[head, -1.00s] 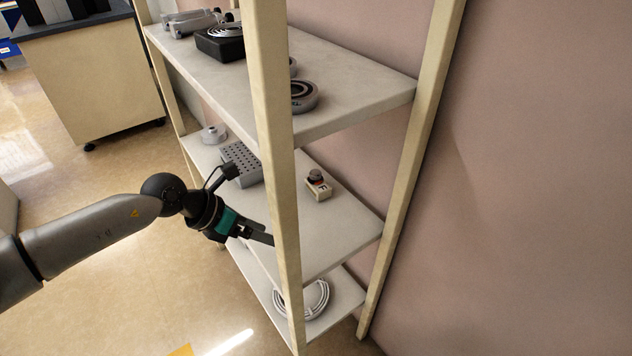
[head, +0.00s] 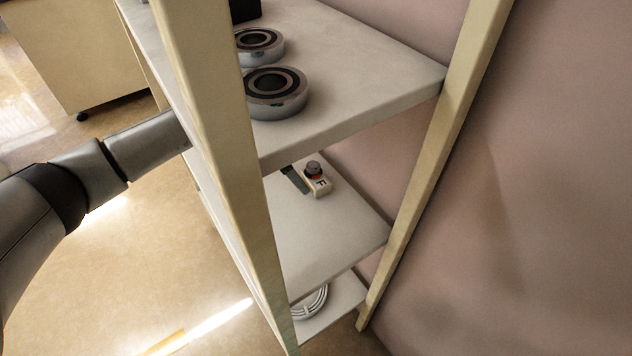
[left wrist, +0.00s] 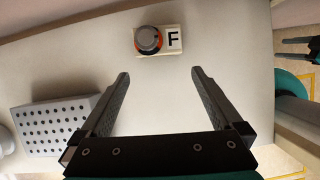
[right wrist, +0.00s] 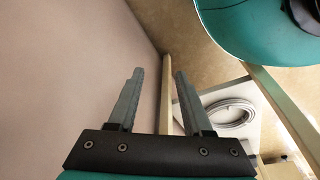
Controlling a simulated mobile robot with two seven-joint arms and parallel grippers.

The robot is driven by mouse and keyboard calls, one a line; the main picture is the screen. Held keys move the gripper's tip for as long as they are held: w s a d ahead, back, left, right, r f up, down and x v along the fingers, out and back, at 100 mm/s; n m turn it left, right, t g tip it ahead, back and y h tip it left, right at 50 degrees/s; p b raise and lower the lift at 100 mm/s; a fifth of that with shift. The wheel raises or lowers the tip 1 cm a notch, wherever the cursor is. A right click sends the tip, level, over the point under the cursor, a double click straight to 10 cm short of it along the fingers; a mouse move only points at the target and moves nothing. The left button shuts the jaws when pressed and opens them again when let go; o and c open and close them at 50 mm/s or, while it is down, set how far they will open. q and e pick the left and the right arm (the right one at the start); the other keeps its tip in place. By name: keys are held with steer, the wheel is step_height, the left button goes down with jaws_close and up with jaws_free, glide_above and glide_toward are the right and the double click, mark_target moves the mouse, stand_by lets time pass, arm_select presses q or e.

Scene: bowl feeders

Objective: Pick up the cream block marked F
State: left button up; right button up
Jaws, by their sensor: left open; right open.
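The cream block marked F (head: 321,187) sits on the middle shelf, with a dark round knob on top. In the left wrist view the block (left wrist: 173,39) lies ahead, beyond my open fingertips and roughly centred between them. My left gripper (left wrist: 160,75) is open and empty, over the same shelf. In the head view only a finger of my left gripper (head: 294,178) shows beside the block; the shelf post and upper shelf hide the rest. My right gripper (right wrist: 159,74) is open and empty near the wall; it is outside the head view.
The upper shelf (head: 370,75) holds two round metal rings (head: 275,92) and overhangs the block. A cream post (head: 215,140) stands in front. A grey perforated box (left wrist: 55,125) is left of my left gripper. A coiled white ring (right wrist: 230,113) lies on the bottom shelf.

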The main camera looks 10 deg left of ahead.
mark_target(313, 177)
arm_select(q)
steer(key=shift+w+d, duration=0.85)
steer(key=shift+d, duration=0.05)
steer(key=shift+w+d+f+b, duration=0.2)
steer(key=shift+d+f+b, duration=0.05)
steer(key=shift+b, duration=0.1)
steer(key=b+x, duration=0.1)
steer(key=x, duration=0.2)
steer(key=shift+f, duration=0.1)
steer(key=shift+w+d+f+b, duration=0.2)
steer(key=shift+f+b, duration=0.25)
steer(key=shift+f, duration=0.15)
arm_select(e)
steer(key=w+a+r, duration=0.1)
steer(key=w+r, duration=0.2)
steer(key=r, duration=0.2)
steer(key=shift+r+t, duration=0.15)
steer(key=shift+t, duration=0.25)
arm_select(q)
steer(key=c, duration=1.3)
steer(key=shift+o, duration=0.2)
steer(key=shift+r, duration=0.15)
